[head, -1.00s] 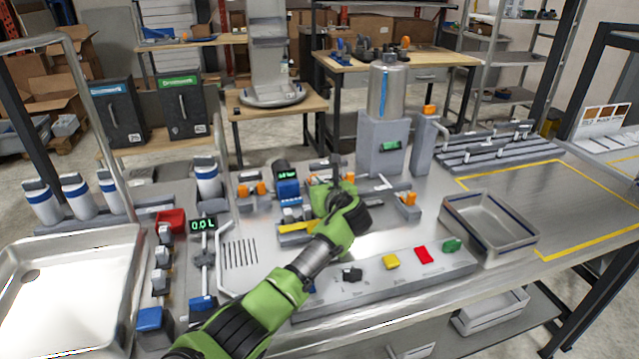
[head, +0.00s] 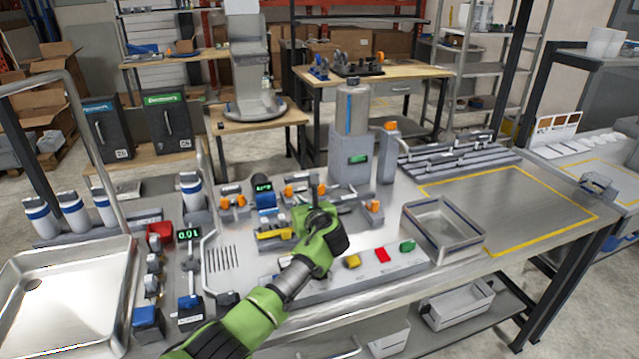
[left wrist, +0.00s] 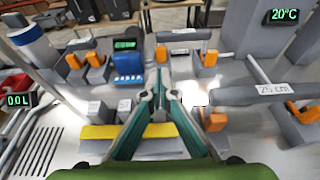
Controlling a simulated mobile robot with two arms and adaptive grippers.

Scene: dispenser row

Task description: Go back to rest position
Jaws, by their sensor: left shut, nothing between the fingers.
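My left gripper (head: 318,192) is over the dispenser panel on the steel bench (head: 490,190). Its fingers are together with nothing between them. They also show in the left wrist view (left wrist: 160,88), pointing at the panel, with a yellow block (left wrist: 100,132) below them. Around the fingers are a blue unit with a green display (left wrist: 128,65) and several orange valve handles (left wrist: 207,58). Whether the fingertips touch the panel I cannot tell. My right gripper is in neither view.
Yellow, red (head: 382,255) and green buttons lie right of my left forearm. A steel tray (head: 445,228) stands beyond them. A tall metal cylinder (head: 352,108) rises behind the panel. A sink (head: 65,300) and arched tube are at left. The yellow-outlined area (head: 510,195) is clear.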

